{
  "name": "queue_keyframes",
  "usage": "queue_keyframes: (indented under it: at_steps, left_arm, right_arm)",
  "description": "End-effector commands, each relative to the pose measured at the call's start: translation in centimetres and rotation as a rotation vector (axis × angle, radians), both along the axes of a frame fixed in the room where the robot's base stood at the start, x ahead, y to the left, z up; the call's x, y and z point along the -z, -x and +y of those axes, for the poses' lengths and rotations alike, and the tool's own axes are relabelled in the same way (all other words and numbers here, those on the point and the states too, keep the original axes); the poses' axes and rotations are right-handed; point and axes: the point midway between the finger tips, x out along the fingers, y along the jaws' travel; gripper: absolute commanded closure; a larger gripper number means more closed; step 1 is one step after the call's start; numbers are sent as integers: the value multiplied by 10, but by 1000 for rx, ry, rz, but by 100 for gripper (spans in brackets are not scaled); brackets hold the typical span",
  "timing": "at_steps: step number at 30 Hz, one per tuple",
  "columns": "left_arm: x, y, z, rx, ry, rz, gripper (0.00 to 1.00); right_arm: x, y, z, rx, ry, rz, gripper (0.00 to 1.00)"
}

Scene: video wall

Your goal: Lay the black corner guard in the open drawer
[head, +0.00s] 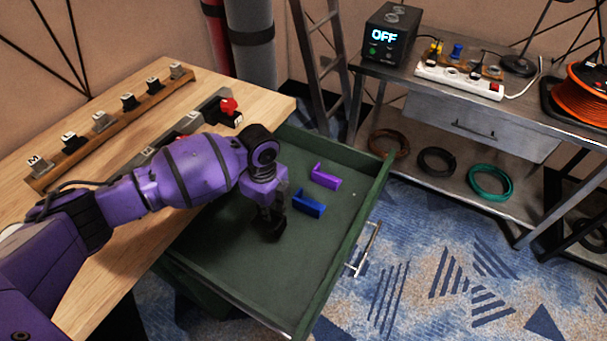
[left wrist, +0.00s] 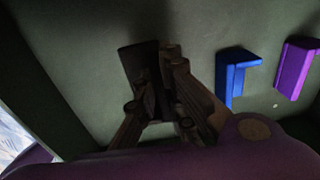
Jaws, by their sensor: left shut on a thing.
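The green drawer (head: 325,262) stands open below the wooden table top. My left gripper (head: 271,218) reaches down into it and is shut on the black corner guard (head: 275,236). In the left wrist view the dark guard (left wrist: 134,65) shows beyond the fingers (left wrist: 158,85), over the drawer floor. The fingers hide part of it, and I cannot tell whether it touches the floor. A blue corner guard (head: 308,206) and a purple corner guard (head: 326,177) lie on the drawer floor to the right of my gripper. My right gripper is in neither view.
The wooden table top (head: 150,85) carries a rack of several lettered blocks (head: 101,121) and a grey strip with a red knob (head: 229,106). A metal bench (head: 420,105) with a power strip (head: 457,80) stands at the back right. The drawer's front floor is clear.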

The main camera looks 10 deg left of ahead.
Motion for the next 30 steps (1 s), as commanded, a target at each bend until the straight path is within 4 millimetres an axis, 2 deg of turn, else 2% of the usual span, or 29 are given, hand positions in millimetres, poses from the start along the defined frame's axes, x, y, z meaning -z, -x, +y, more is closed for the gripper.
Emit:
queue_keyframes:
  at_steps: [8, 14, 26, 27, 30]
  left_arm:
    - [18, -14, 2, -1, 1, 0, 100]
    - [46, -13, 2, 0, 0, 3, 100]
    - [51, -13, 2, -1, 0, 1, 100]
    - [51, -13, 2, -1, 0, 1, 87]
    - [51, -13, 2, 0, 0, 1, 74]
  right_arm:
    - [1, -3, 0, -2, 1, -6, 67]
    - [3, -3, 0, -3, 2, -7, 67]
    - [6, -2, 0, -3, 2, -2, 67]
    - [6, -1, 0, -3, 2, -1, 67]
    - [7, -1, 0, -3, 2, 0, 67]
